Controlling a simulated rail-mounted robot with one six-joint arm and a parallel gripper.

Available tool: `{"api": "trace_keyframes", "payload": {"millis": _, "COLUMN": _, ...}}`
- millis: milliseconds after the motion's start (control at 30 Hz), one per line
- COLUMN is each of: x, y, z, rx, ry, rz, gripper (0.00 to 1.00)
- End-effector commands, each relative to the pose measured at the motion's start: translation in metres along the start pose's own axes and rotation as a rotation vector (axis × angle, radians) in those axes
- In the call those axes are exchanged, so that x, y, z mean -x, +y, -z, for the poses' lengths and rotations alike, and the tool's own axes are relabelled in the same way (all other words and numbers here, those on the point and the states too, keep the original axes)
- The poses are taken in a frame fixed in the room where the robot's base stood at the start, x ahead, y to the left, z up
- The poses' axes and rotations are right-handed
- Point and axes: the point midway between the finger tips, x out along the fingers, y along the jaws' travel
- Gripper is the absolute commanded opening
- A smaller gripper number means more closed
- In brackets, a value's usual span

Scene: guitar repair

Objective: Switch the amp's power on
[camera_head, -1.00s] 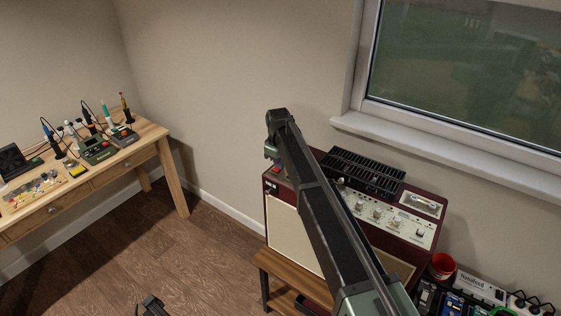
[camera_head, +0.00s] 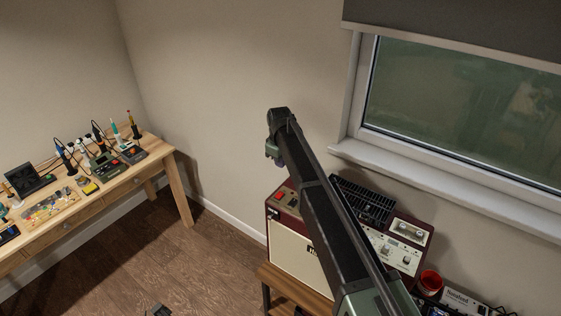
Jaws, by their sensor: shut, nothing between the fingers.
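The amp (camera_head: 297,247) is a dark red cabinet with a cream front. It stands on a wooden stand at right of centre, below the window. A red switch (camera_head: 280,196) shows at the left end of its top panel; I cannot tell its position. Knobs and a light panel (camera_head: 394,250) show further right. My arm crosses in front of the amp and hides the middle of its panel. My gripper (camera_head: 271,156), small and partly hidden at the arm's far end, appears above and left of the red switch in the picture, apart from it. It looks shut and empty.
A wooden workbench (camera_head: 165,167) with soldering tools stands at left. A black slatted unit (camera_head: 362,203) sits on the amp. A red cup (camera_head: 430,282) and other gear are at lower right. The window sill (camera_head: 430,180) runs behind the amp. The floor between is mostly clear.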

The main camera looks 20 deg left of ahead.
Motion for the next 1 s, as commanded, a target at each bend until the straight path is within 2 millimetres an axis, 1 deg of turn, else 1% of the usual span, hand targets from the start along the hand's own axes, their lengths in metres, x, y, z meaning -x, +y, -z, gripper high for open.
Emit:
{"api": "trace_keyframes", "payload": {"millis": 100, "x": -0.001, "y": -0.001, "z": 0.000, "rx": 0.001, "ry": -0.001, "rz": -0.003, "gripper": 0.00}}
{"api": "trace_keyframes", "payload": {"millis": 233, "x": 0.002, "y": -0.022, "z": 0.001, "rx": 0.009, "ry": -0.018, "rz": -0.091, "gripper": 0.00}}
{"api": "trace_keyframes", "payload": {"millis": 467, "x": 0.001, "y": -0.019, "z": 0.002, "rx": 0.007, "ry": -0.020, "rz": -0.100, "gripper": 0.00}}
{"api": "trace_keyframes", "payload": {"millis": 567, "x": -0.003, "y": -0.019, "z": 0.002, "rx": 0.007, "ry": -0.020, "rz": -0.100, "gripper": 0.00}}
{"api": "trace_keyframes", "payload": {"millis": 667, "x": -0.014, "y": -0.018, "z": 0.002, "rx": 0.007, "ry": -0.020, "rz": -0.100, "gripper": 0.00}}
{"api": "trace_keyframes", "payload": {"millis": 767, "x": -0.032, "y": -0.017, "z": 0.002, "rx": 0.006, "ry": -0.020, "rz": -0.099, "gripper": 0.00}}
{"api": "trace_keyframes", "payload": {"millis": 1000, "x": -0.086, "y": -0.012, "z": 0.001, "rx": 0.006, "ry": -0.020, "rz": -0.099, "gripper": 0.00}}
